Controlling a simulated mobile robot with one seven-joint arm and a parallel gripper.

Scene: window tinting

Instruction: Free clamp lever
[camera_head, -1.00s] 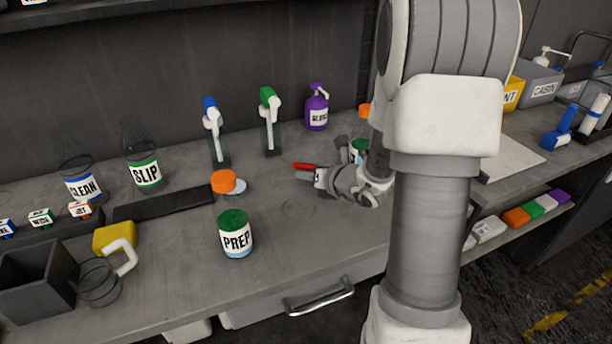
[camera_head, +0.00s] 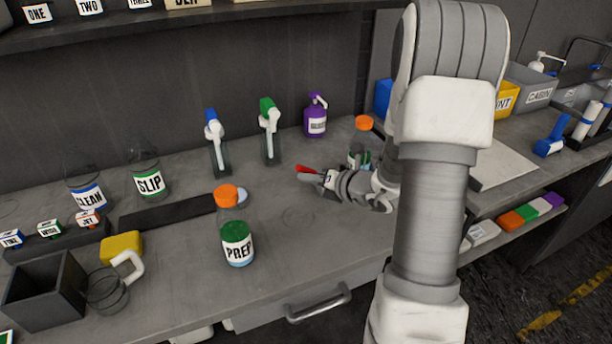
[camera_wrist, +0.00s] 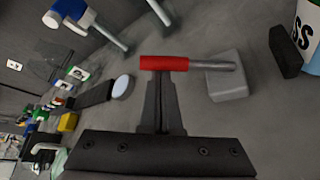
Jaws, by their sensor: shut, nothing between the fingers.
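The clamp lever has a red grip (camera_wrist: 165,63) on a grey metal rod (camera_wrist: 222,66). It lies crosswise above a pale grey block (camera_wrist: 228,85) in the wrist view. The red grip (camera_head: 308,169) also shows in the head view, at the left end of my gripper (camera_head: 328,177). In the wrist view my gripper (camera_wrist: 158,82) has its two fingers together, with no visible gap. The fingertips end at the red grip's near edge, not around it. I cannot tell whether they touch it. My wrist hides much of the clamp area in the head view.
A green-lidded PREP jar (camera_head: 237,244) and an orange-capped bottle (camera_head: 227,197) stand left of my gripper. Two spray bottles (camera_head: 217,140) (camera_head: 270,128) and a purple pump bottle (camera_head: 316,115) stand behind. The bench (camera_head: 300,240) in front is mostly clear.

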